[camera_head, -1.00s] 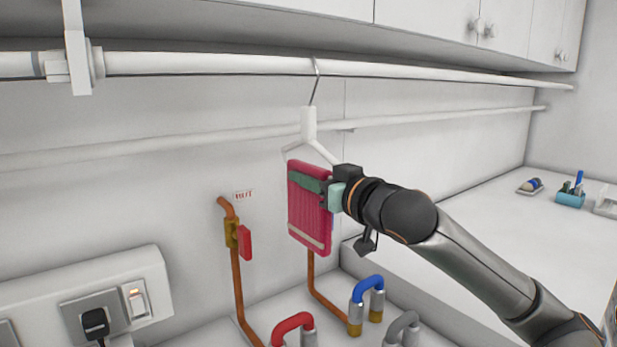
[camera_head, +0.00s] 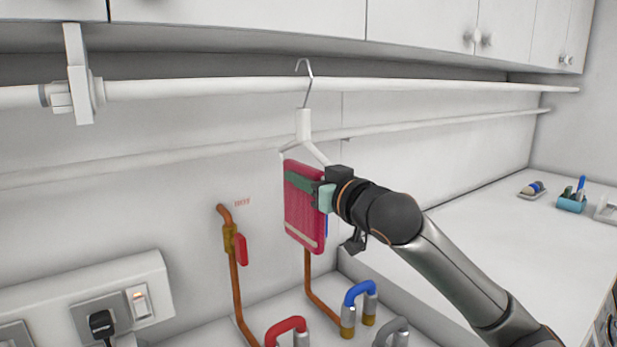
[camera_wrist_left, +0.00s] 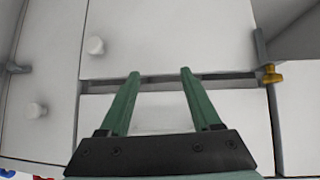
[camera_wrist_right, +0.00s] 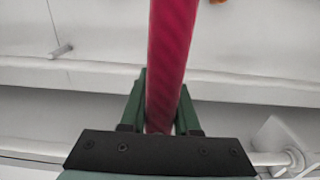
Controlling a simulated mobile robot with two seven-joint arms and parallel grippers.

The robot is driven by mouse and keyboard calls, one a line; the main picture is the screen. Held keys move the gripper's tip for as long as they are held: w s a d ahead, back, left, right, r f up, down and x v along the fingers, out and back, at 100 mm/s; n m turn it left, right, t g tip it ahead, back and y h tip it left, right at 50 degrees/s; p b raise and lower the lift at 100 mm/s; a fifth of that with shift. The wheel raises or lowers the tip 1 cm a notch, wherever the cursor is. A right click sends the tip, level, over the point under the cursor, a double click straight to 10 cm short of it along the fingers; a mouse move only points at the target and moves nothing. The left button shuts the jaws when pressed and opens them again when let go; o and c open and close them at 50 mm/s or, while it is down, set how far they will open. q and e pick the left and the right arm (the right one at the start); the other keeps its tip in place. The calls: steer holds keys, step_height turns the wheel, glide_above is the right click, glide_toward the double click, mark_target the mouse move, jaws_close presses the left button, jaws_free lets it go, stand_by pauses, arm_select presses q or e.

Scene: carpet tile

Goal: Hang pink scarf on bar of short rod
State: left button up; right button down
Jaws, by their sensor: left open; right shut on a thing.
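The pink scarf (camera_head: 304,222) hangs folded over a white hanger (camera_head: 304,126) with a thin metal hook (camera_head: 309,88). My right gripper (camera_head: 322,190) is shut on the scarf's right edge, and the scarf fills its jaws in the right wrist view (camera_wrist_right: 172,50). The hook crosses in front of the upper white rod (camera_head: 220,87), and its bend stands above the rod's top edge. I cannot tell whether the tip is in front of the rod or over it. My left gripper (camera_wrist_left: 160,73) is open and empty, facing white cabinet fronts.
A second white rod (camera_head: 430,125) runs lower along the wall. A white bracket (camera_head: 77,75) holds the upper rod at left, with cabinets (camera_head: 420,25) above. Copper pipes (camera_head: 236,290), a red handle (camera_head: 287,326) and a blue handle (camera_head: 360,290) stand below. The counter (camera_head: 480,230) at right is mostly clear.

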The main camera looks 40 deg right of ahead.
arm_select(q)
steer(key=w+d+f+b, duration=0.2)
steer(key=d+f+b, duration=0.1)
steer(key=f+b, duration=1)
steer(key=b, duration=0.3)
steer(key=shift+d+f+m+h+b, duration=0.2)
steer(key=shift+f+m+h+b, duration=0.15)
steer(key=shift+m+h+b, duration=0.05)
arm_select(e)
steer(key=s+a, duration=0.2)
steer(key=s, duration=1.7)
steer(key=s+a, duration=0.2)
steer(key=s, duration=1.8)
steer(key=shift+a, duration=0.2)
steer(key=shift+s, duration=0.1)
arm_select(q)
steer(key=shift+s+a, duration=0.1)
steer(key=shift+s, duration=0.1)
